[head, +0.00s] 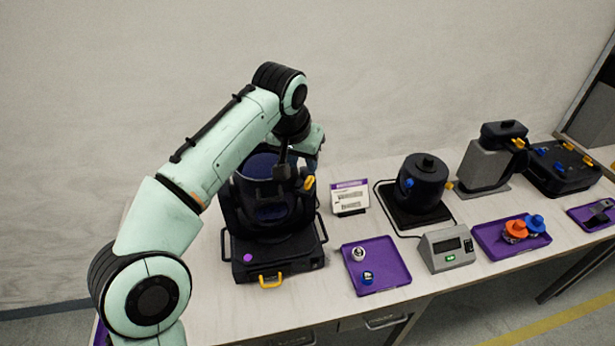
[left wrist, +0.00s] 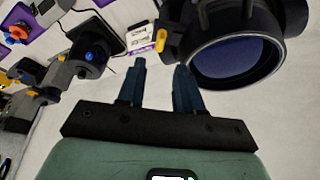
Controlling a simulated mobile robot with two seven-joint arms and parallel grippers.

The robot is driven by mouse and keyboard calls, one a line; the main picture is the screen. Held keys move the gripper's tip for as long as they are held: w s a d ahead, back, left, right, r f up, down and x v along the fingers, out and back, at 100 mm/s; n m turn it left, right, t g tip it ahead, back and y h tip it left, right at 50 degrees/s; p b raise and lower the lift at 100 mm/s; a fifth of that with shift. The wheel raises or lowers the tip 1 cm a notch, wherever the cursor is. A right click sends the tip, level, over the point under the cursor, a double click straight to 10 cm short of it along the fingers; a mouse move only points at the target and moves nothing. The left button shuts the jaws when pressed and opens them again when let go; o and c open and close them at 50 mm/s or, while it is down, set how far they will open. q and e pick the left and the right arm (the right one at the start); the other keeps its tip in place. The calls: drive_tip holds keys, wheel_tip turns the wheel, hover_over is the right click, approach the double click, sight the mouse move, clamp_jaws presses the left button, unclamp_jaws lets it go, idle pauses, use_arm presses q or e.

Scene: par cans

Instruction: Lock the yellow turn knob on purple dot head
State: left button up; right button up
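The purple dot head is a black can-shaped lamp (head: 262,212) on a black base, with a round purple dot (head: 247,257) at the base's front left. Its yellow turn knob (head: 309,183) sits on the right side of the yoke. In the left wrist view the yellow knob (left wrist: 161,40) shows just beyond the fingertips, in line with the gap between them, beside the dark lens. My left gripper (left wrist: 160,66) is open and empty, its two dark fingers apart. In the head view it reaches over the lamp, partly hidden by my arm. My right gripper is not in view.
A label card (head: 350,197) stands right of the lamp. A purple tray (head: 384,275) with small parts lies in front. Farther right are a black can with a blue knob (head: 425,180), a grey meter box (head: 447,248), and a purple tray (head: 492,246) holding orange and blue knobs.

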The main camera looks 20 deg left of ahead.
sight(309, 178)
use_arm(q)
drive_tip(key=b+x, duration=0.1)
drive_tip(key=x, duration=0.6)
drive_tip(key=shift+w+f, duration=0.2)
drive_tip(key=shift+f, duration=0.05)
clamp_jaws()
